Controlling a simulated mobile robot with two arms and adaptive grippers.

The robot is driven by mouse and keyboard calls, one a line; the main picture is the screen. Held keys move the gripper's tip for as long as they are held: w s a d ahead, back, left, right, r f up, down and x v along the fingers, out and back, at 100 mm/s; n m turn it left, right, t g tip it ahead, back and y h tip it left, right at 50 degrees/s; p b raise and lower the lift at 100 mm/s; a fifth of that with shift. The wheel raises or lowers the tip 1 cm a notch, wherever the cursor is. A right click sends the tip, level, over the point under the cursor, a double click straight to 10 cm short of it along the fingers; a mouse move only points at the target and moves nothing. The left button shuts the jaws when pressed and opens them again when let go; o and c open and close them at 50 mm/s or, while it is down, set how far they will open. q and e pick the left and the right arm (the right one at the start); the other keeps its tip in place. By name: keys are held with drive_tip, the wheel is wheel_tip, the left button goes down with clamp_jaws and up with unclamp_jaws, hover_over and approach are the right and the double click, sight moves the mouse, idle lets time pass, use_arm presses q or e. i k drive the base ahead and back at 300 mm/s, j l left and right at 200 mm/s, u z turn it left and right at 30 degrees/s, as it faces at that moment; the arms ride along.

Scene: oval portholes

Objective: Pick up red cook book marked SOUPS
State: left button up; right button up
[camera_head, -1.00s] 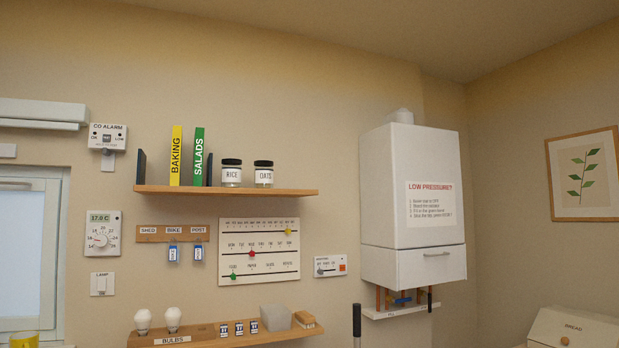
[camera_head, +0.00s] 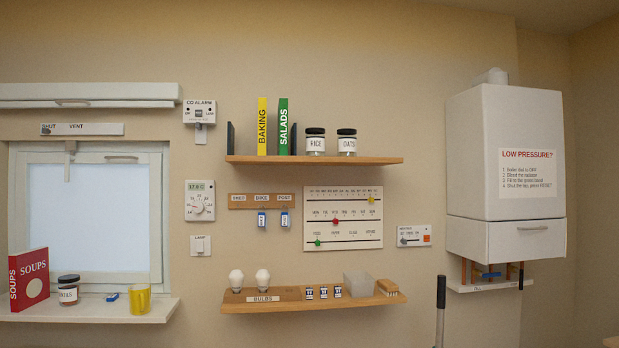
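The red cook book marked SOUPS (camera_head: 32,279) stands upright on the window sill at the far left. Its spine and front cover both face me, and both carry the word SOUPS. A dark-lidded jar stands close to its right. Neither of my grippers is in view.
The sill (camera_head: 95,310) also holds the jar (camera_head: 68,290), a small blue item (camera_head: 112,297) and a yellow mug (camera_head: 140,299). The upper shelf (camera_head: 315,160) holds a yellow BAKING book (camera_head: 262,127), a green SALADS book (camera_head: 283,127) and two jars. A lower shelf (camera_head: 330,302) juts out below.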

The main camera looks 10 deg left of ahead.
sight(28, 271)
drive_tip(key=i+j, duration=0.15)
drive_tip(key=j, duration=0.2)
drive_tip(key=i+j, duration=0.15)
drive_tip(key=j, duration=0.2)
drive_tip(key=i+j, duration=0.1)
drive_tip(key=j, duration=0.25)
drive_tip(key=i+j, duration=0.15)
drive_tip(key=j, duration=0.15)
drive_tip(key=i+j, duration=0.15)
drive_tip(key=j, duration=0.2)
